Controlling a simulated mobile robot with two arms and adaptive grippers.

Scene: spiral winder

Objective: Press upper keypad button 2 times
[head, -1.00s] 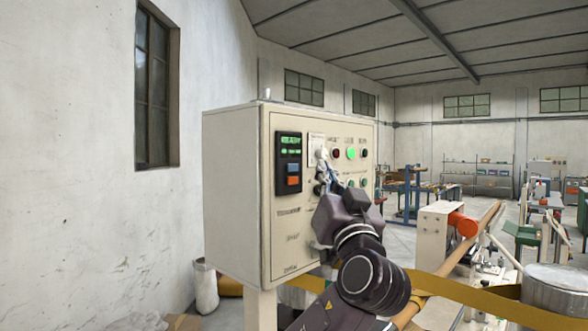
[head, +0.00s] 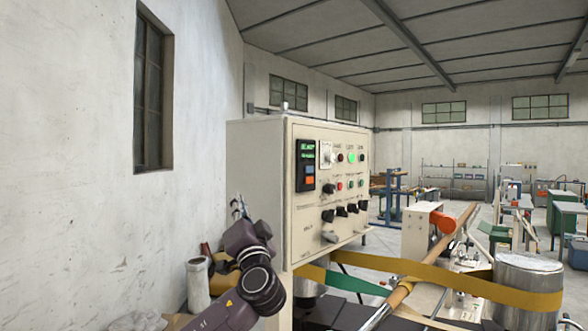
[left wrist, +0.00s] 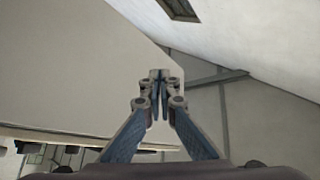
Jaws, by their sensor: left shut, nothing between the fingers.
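The keypad (head: 306,165) is a black unit with a green-lit display at the upper left of the control cabinet's front panel. Its upper button (head: 309,170) is blue and sits above an orange button (head: 309,181). Both are uncovered in the head view. My left gripper (head: 238,206) is left of the cabinet, lower than the keypad and apart from it in the picture. In the left wrist view its fingertips (left wrist: 158,76) are together with nothing between them. My right gripper is in neither view.
The cabinet (head: 258,190) carries several lamps and black knobs (head: 328,215) right of and below the keypad. A wall with a window (head: 153,95) stands at left. A yellow band (head: 400,270) and a metal drum (head: 528,285) are at lower right.

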